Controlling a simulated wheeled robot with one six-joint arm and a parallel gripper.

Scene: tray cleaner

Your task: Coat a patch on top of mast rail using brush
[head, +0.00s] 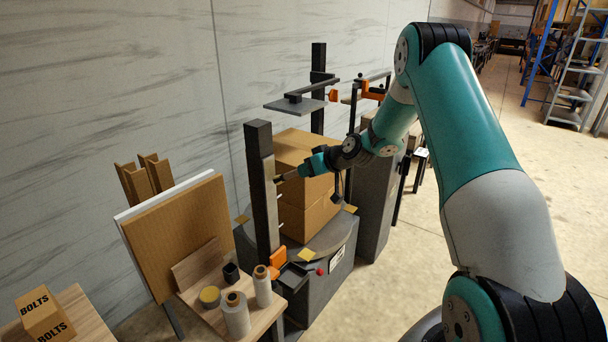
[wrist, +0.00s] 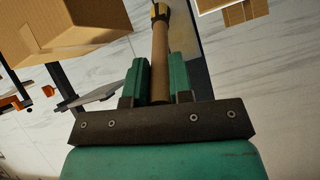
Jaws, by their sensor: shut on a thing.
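The mast (head: 256,150) is a tall dark upright post at the wrapping machine's left side, with a greyer strip, likely the rail (head: 269,215), down its near face. My gripper (head: 301,173) is just right of the post, at about its middle height. In the wrist view my gripper (wrist: 160,82) is shut on the brown handle of the brush (wrist: 160,50). The brush points away from the gripper, with a yellow and black collar at the picture's top edge. Its bristles are out of that view. In the head view its tip is small and close to the post; I cannot tell whether they touch.
Stacked cartons (head: 302,218) stand on the machine's turntable behind and below my gripper. An orange part (head: 278,258) sits at the post's foot. A wooden table (head: 208,316) with film rolls (head: 236,315) and a leaning cardboard sheet (head: 180,235) stands at the left.

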